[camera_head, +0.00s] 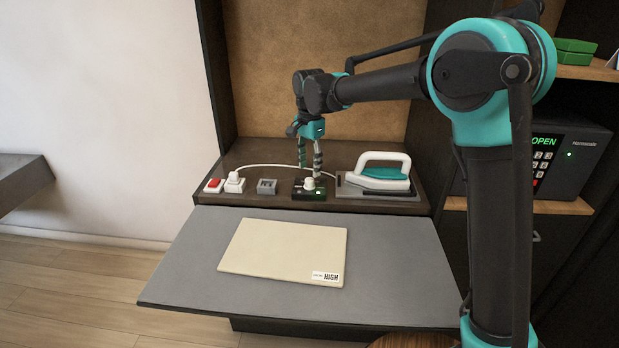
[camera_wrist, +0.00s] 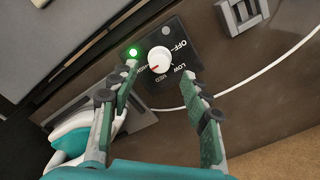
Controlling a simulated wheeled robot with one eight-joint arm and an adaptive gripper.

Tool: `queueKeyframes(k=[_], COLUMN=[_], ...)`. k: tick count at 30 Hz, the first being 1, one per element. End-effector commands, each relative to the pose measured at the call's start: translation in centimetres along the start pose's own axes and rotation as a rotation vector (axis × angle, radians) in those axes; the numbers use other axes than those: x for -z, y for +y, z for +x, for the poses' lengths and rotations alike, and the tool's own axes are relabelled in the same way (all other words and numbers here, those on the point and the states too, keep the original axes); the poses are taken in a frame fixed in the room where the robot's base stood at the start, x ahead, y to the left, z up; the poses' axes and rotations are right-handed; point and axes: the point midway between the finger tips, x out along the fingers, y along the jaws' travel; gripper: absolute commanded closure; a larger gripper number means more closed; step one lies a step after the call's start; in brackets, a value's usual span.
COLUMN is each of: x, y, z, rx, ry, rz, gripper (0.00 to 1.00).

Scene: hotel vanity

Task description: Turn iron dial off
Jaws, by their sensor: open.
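The iron dial is a white round knob (camera_head: 309,183) on a small black panel (camera_head: 309,196) on the back shelf. In the wrist view the knob (camera_wrist: 159,60) has a red mark pointing to the lower left, toward the HIGH side and away from OFF. A green light (camera_wrist: 133,52) glows beside it. My gripper (camera_head: 310,169) is above the dial, pointing down. In the wrist view my gripper (camera_wrist: 160,71) is open, one finger on each side of the knob; contact is not clear. The white and teal iron (camera_head: 383,176) rests on its grey stand to the right.
A red switch (camera_head: 214,185), a white plug (camera_head: 235,182) with a white cord and a grey block (camera_head: 267,187) sit left of the dial. A cream board (camera_head: 283,250) marked HIGH lies on the grey pull-out surface (camera_head: 400,260) in front. A safe (camera_head: 540,155) stands at right.

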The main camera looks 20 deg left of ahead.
Motion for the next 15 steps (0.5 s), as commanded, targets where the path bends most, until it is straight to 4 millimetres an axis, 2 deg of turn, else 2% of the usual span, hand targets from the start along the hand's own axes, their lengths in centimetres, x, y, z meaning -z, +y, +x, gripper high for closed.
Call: queueKeyframes(k=[6,15], x=[0.0,0.0], y=[0.0,0.0], z=[3.3,4.7], rx=[0.0,0.0], ry=[0.0,0.0], rz=[0.0,0.0], gripper=[0.53,0.53])
